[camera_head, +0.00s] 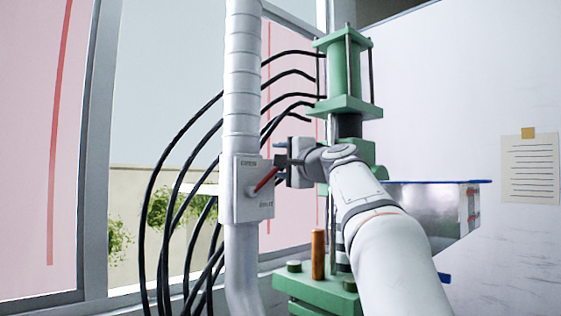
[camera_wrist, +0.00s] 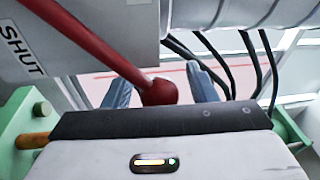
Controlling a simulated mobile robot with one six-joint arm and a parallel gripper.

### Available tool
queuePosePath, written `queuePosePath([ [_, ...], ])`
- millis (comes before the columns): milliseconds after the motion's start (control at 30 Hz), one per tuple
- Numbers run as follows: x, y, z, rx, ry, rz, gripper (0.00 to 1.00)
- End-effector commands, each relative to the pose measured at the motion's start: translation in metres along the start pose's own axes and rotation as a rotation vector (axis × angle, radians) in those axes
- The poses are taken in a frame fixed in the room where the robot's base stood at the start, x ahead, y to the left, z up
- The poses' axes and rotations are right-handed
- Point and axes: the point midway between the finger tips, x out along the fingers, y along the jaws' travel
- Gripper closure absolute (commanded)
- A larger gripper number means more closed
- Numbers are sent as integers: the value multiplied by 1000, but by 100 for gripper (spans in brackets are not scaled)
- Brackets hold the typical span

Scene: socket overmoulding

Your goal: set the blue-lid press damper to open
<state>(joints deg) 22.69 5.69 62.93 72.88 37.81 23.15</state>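The damper is a pale box (camera_head: 253,212) on the grey vertical duct (camera_head: 242,80), with a red lever (camera_head: 265,180) that slants up to the right. In the wrist view the box face (camera_wrist: 70,70) reads "SHUT", and the red lever (camera_wrist: 100,48) ends in a round knob (camera_wrist: 158,92). My gripper (camera_head: 281,161) is at the lever's end. Its two blue-grey fingers (camera_wrist: 160,88) stand apart on either side of the knob, with visible gaps. The green press (camera_head: 345,75) stands behind my arm.
A metal hopper with a blue rim (camera_head: 430,183) is on the press's right, partly hidden by my arm. Several black hoses (camera_head: 150,190) hang in loops left of and behind the duct. An orange post (camera_head: 318,254) stands on the green press base (camera_head: 320,292). A note hangs on the wall (camera_head: 530,170).

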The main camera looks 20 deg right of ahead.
Motion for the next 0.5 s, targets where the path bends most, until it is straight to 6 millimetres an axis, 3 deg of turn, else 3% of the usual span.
queuePosePath([
  [267, -6, 1, 0, -1, 1, 0, 48],
  [500, -45, 3, -1, -1, 4, -1, 48],
])
